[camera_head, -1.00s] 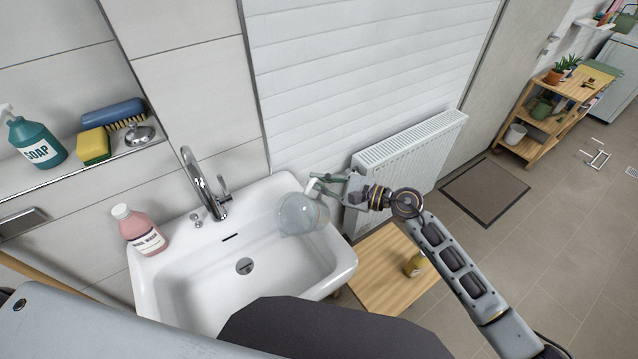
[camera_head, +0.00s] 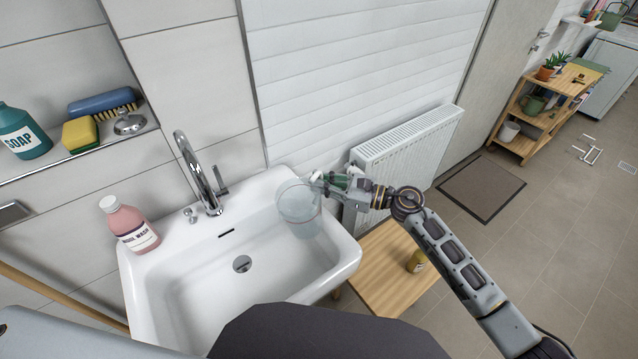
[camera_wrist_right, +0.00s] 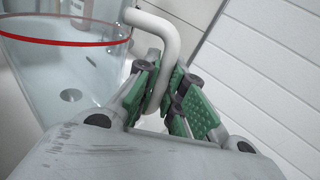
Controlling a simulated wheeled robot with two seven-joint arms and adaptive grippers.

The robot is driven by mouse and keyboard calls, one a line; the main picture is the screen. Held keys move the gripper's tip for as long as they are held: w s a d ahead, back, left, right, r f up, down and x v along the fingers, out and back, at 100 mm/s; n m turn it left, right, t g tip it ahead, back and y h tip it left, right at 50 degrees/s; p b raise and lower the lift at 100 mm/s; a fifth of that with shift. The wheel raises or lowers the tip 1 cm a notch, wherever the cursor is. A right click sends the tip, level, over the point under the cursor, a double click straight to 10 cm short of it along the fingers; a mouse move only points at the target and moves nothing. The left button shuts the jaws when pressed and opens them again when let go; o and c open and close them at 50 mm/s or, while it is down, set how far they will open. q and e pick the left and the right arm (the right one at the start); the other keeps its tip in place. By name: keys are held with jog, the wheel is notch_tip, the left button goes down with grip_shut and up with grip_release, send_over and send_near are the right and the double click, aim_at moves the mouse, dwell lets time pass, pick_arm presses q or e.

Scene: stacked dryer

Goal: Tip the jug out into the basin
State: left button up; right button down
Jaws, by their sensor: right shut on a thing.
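The jug (camera_head: 299,213) is clear, with a white handle, and shows at the right side of the white basin (camera_head: 185,300), over its right part. In the right wrist view the jug (camera_wrist_right: 60,75) has a red line around its rim, and no liquid is clearly visible in it. My right gripper (camera_head: 328,183) comes from the right and is shut on the handle. In the right wrist view its green finger pads (camera_wrist_right: 170,98) sit on both sides of the white handle (camera_wrist_right: 160,40). The jug looks close to upright. My left gripper is not in view.
A chrome tap (camera_head: 200,175) stands at the basin's back, with a pink wash bottle (camera_head: 130,225) on the back left rim.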

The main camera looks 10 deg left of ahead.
jog(key=shift+f+m+b, duration=0.35)
jog(key=shift+f+m, duration=0.05)
jog(key=shift+f, duration=0.2)
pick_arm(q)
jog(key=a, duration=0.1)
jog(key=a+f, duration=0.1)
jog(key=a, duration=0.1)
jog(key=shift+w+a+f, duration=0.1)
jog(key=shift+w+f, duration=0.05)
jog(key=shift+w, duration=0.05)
pick_arm(e)
jog(key=shift+s+a+f+m, duration=0.1)
jog(key=shift+s+f+m, duration=0.05)
jog(key=shift+m, duration=0.15)
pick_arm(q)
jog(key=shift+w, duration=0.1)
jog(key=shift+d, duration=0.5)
